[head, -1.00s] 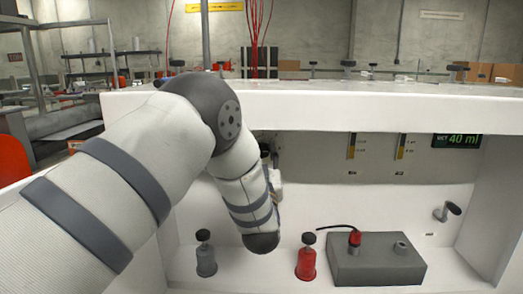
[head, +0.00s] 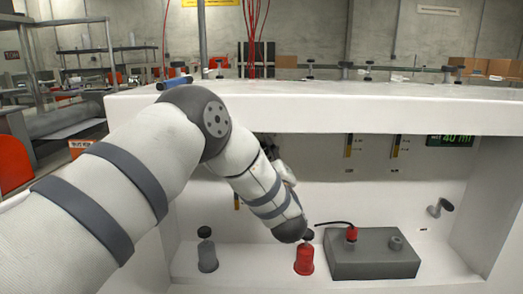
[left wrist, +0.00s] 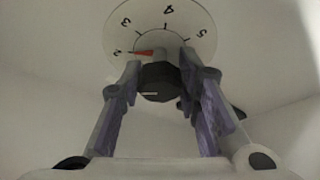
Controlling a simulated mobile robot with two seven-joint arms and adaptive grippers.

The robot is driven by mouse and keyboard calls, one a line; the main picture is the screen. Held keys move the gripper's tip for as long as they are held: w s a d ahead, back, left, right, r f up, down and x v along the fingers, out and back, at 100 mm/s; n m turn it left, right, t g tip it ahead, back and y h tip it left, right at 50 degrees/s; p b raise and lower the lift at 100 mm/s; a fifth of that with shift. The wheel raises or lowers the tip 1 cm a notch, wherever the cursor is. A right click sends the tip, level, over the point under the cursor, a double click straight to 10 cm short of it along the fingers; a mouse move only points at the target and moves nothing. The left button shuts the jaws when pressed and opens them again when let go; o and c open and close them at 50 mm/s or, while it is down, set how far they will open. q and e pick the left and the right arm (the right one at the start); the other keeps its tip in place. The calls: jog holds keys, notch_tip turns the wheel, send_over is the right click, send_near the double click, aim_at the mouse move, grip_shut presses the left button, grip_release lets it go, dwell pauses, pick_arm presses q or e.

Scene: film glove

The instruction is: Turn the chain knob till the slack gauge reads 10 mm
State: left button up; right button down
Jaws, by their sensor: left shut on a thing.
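In the left wrist view my left gripper (left wrist: 160,64) is shut on a black knob (left wrist: 157,82), with one finger on each side. Behind it is a pale round dial (left wrist: 190,22) marked 2, 3, 4 and 5. A red pointer (left wrist: 144,52) lies close to the 2. In the head view my left arm reaches into the white bay (head: 320,195), and its links hide the gripper and knob. I cannot read any gauge as 10 mm. My right gripper is not in view.
A grey bottle (head: 207,255), a red bottle (head: 304,258) and a grey box (head: 372,254) with a cable stand on the bay floor. Yellow-marked gauges (head: 396,146) and a green-lit display (head: 450,140) are on the back wall. A black-ended lever (head: 440,207) is at right.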

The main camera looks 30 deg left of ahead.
pick_arm(q)
jog(key=shift+f, duration=0.1)
dwell(0.3)
jog(key=o, duration=1.2)
jog(key=v, duration=1.2)
